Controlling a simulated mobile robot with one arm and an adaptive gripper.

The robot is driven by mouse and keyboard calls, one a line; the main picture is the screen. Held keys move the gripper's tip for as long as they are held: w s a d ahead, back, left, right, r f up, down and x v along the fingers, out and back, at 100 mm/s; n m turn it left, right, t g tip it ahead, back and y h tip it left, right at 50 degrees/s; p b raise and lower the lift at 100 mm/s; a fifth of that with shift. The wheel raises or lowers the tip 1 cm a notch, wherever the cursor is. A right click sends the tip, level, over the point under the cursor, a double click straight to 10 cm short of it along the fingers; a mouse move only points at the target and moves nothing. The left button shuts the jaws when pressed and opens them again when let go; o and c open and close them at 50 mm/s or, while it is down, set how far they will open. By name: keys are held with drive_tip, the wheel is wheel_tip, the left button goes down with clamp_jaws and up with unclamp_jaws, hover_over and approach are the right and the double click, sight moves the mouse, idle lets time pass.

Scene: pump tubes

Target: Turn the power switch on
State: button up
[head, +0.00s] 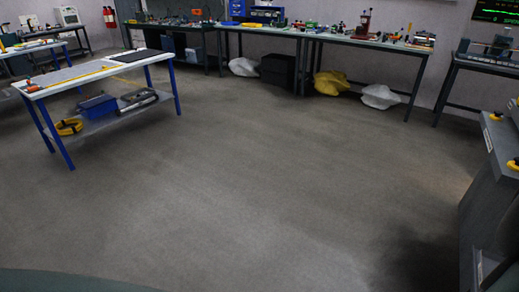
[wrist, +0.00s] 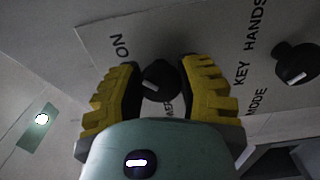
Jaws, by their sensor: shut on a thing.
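The power switch is a round black knob (wrist: 160,82) with a short white mark, on a pale grey panel in the wrist view. The word "ON" is printed to its upper left. Another label beside the knob is mostly hidden, with only its last letters showing. My gripper (wrist: 160,68) has its two ridged yellow fingers on either side of the knob and is shut on it. My gripper does not show in the head view.
A second black knob (wrist: 297,63) with a white mark sits to the right, near "KEY", "HANDS" and "MODE" labels. A lit white lamp (wrist: 41,119) is at the left. The head view shows clear floor, a blue-legged table (head: 110,74) and a grey cabinet (head: 487,215) at the right.

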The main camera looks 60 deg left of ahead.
drive_tip(key=shift+f, duration=0.1)
drive_tip(key=o, duration=1.2)
drive_tip(key=shift+v, duration=6)
